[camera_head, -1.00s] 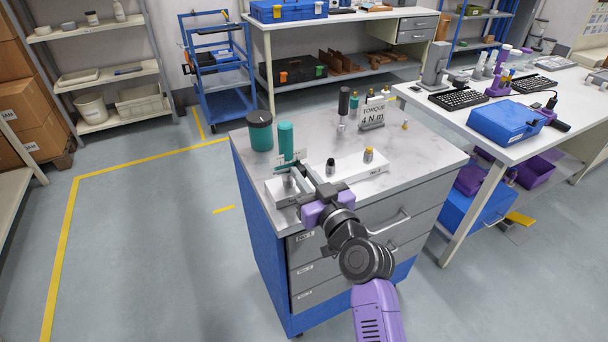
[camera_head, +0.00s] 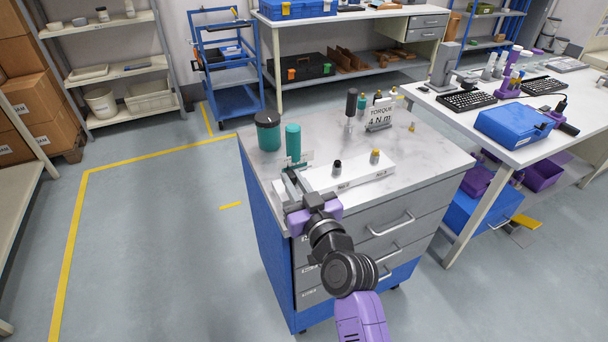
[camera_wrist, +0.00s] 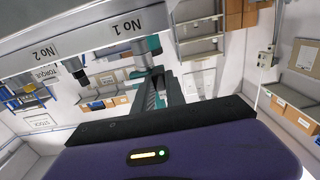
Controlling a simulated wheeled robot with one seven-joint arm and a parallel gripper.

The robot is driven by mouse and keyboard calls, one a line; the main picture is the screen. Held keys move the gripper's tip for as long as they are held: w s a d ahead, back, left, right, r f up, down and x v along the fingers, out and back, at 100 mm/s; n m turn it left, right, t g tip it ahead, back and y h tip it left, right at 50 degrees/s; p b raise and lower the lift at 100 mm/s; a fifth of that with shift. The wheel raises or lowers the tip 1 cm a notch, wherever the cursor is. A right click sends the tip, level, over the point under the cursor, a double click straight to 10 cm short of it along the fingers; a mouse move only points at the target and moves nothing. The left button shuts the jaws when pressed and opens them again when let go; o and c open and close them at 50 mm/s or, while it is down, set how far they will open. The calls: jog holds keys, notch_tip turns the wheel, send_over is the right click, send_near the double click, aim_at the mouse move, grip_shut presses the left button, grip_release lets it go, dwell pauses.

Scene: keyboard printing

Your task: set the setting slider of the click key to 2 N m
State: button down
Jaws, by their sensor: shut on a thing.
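The click key (camera_head: 293,142) looks to be the upright tool with the teal handle, on the left part of the long white block (camera_head: 352,176). A pale scale plate (camera_head: 298,161) stands at its lower part. My gripper (camera_head: 290,178) reaches over the block's left end from the front and is shut at the tool's lower part. In the wrist view my fingers (camera_wrist: 160,92) close near a silver and teal part (camera_wrist: 145,55), beside the label No 1. The setting slider is hidden between the fingers, and its setting cannot be read. A sign (camera_head: 380,116) reads TORQUE 4 N m.
The block also carries a black-topped piece (camera_head: 337,167) and a yellow-topped piece (camera_head: 375,157). A dark teal canister (camera_head: 268,132) stands behind left. A black-handled tool (camera_head: 351,106) stands near the sign. The cabinet top's right side (camera_head: 435,150) is mostly clear.

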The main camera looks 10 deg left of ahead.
jog(key=shift+s+a+f, duration=0.1)
jog(key=shift+a, duration=0.05)
jog(key=c, duration=1.4)
grip_release()
jog(key=shift+o, duration=0.2)
jog(key=shift+s+d, duration=0.25)
jog(key=shift+s, duration=0.05)
jog(key=v, duration=0.7)
jog(key=shift+b, duration=0.3)
